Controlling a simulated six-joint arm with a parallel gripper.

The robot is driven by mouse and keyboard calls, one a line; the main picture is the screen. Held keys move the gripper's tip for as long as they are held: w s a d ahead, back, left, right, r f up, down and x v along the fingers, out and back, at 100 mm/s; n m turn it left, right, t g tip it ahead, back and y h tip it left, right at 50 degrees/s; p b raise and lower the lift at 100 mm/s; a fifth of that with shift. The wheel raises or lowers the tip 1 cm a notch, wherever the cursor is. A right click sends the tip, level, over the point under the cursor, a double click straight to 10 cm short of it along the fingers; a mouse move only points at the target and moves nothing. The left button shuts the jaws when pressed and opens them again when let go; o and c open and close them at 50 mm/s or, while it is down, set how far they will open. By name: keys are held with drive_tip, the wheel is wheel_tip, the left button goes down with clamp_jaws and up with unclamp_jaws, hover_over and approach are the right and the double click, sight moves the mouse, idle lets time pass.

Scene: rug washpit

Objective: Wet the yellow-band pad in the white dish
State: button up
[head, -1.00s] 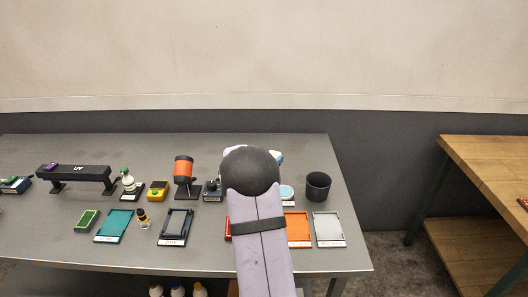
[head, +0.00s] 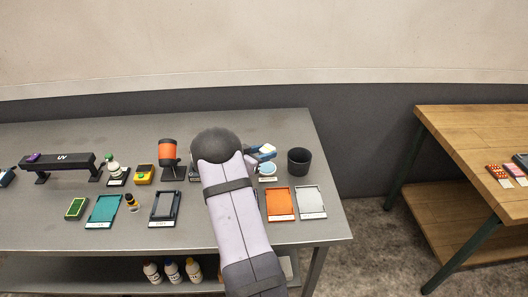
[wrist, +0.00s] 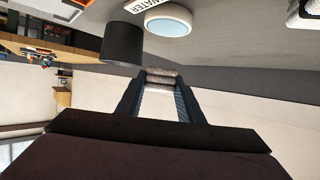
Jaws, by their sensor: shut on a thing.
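My gripper (wrist: 160,82) is shut on a pale, whitish pad (wrist: 160,75) with a ribbed grey end; no yellow band can be made out in the wrist view. In the head view my gripper (head: 263,152) is partly hidden by my arm, with a small yellowish spot at its tip. The white dish (wrist: 168,20), with pale blue water inside, stands beside a "WATER" label at the top of the wrist view. In the head view the dish (head: 267,169) is just in front of the gripper. The pad appears apart from the dish.
A dark cup (head: 299,161) stands right of the dish. An orange tray (head: 281,203) and a pale tray (head: 310,202) lie in front. An orange-banded drum (head: 168,153) stands left of my arm. The back of the table is clear.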

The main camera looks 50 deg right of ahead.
sight(264, 170)
drive_tip(key=shift+f+b, duration=2.3)
drive_tip(key=shift+f, duration=0.2)
drive_tip(key=shift+f+b, duration=0.3)
drive_tip(key=shift+f, duration=0.3)
drive_tip(key=shift+r+p, duration=3.4)
drive_tip(key=shift+r, duration=0.15)
drive_tip(key=shift+a, duration=0.1)
